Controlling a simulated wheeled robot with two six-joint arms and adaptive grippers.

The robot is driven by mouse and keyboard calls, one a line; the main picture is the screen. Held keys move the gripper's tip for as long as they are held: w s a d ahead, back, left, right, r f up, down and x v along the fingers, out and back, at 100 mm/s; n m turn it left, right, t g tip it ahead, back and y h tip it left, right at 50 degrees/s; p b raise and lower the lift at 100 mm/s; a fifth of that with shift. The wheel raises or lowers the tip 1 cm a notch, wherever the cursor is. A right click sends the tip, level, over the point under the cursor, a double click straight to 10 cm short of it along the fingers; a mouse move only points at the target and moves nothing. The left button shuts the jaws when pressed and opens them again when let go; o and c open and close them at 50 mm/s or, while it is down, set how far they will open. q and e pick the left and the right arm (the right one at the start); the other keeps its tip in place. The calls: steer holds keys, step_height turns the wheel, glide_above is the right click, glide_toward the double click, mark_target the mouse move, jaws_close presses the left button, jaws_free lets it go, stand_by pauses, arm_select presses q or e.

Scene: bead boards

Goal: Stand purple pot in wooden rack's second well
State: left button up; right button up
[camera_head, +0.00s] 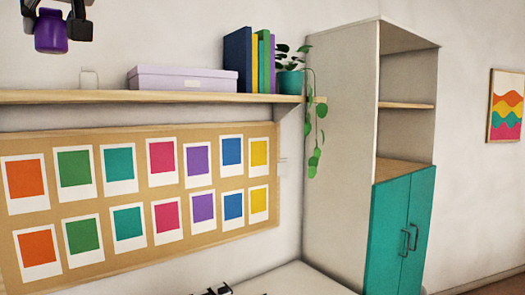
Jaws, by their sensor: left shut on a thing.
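The purple pot (51,32) is in the top left corner of the head view, raised in front of the wall above the shelf. My left gripper (56,22) is shut on it, with dark fingers at its two sides. The wooden rack and its wells are not in view. A small dark piece (218,290) at the bottom edge may be part of my right gripper; too little shows to tell its state.
A board of colour cards (262,140) hangs below. A tall cabinet (335,150) with teal doors stands right. A pale surface (300,280) shows at the bottom.

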arm_select(q)
steer(key=w+f, duration=1.1)
steer(key=f, duration=0.5)
steer(key=w+f+n+g, duration=0.1)
steer(key=w+f, duration=0.3)
steer(key=f, duration=1.1)
steer(key=w+f, duration=0.3)
steer(key=f, duration=1.1)
steer(key=s+d+f+m+t+h, duration=0.1)
steer(key=d+f+m+t+h, duration=0.25)
steer(key=f, duration=0.55)
steer(key=s+d+f+m+t+h, duration=0.25)
steer(key=f+m, duration=0.25)
steer(key=f, duration=0.3)
steer(key=s+d+f+m+h, duration=0.1)
steer(key=s+d+f+h, duration=0.1)
steer(key=s+d+f, duration=0.2)
steer(key=s+d+f+m+h, duration=0.2)
steer(key=s+d+f+h, duration=0.1)
steer(key=s+f, duration=0.5)
steer(key=shift+s+d+f+t, duration=0.3)
steer(key=shift+d+f, duration=0.55)
steer(key=shift+f, duration=0.85)
